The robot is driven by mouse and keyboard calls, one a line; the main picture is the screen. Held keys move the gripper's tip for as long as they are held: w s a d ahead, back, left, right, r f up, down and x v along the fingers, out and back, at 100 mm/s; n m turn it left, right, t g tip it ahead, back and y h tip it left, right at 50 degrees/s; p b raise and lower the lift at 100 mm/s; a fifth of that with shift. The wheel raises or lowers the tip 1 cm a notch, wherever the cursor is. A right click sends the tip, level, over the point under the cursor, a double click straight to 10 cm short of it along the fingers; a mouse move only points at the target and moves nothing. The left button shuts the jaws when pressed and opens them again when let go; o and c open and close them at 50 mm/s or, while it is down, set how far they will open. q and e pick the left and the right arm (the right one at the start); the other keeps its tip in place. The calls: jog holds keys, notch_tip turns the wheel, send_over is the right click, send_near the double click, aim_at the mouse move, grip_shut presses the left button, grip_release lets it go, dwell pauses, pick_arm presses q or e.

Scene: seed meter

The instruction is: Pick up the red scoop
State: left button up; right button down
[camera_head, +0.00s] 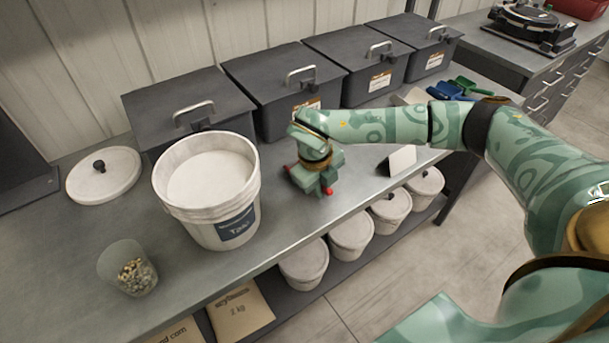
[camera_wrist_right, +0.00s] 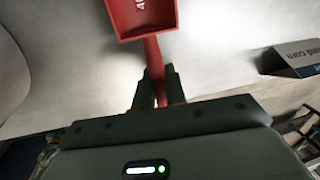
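The red scoop (camera_wrist_right: 143,16) shows at the top of the right wrist view, with a white number in its pan. Its red handle (camera_wrist_right: 154,60) runs down between the two fingers of my right gripper (camera_wrist_right: 160,92). The fingers stand close on either side of the handle; I cannot tell whether they press on it. In the head view my right gripper (camera_head: 325,187) points down at the bench, and only small red bits of the scoop show around it. No gap between scoop and bench is clear. My left gripper is not in view.
A large white tub (camera_head: 207,215) stands left of my right gripper on the grey bench (camera_head: 75,265). A clear cup of seeds (camera_head: 133,275) is at front left. Dark lidded bins (camera_head: 285,85) line the back. A white folded card (camera_head: 402,160) stands to the right.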

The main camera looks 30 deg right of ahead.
notch_tip(320, 180, up, 10)
jog(key=p, duration=0.2)
jog(key=shift+p, duration=0.3)
dwell(1.3)
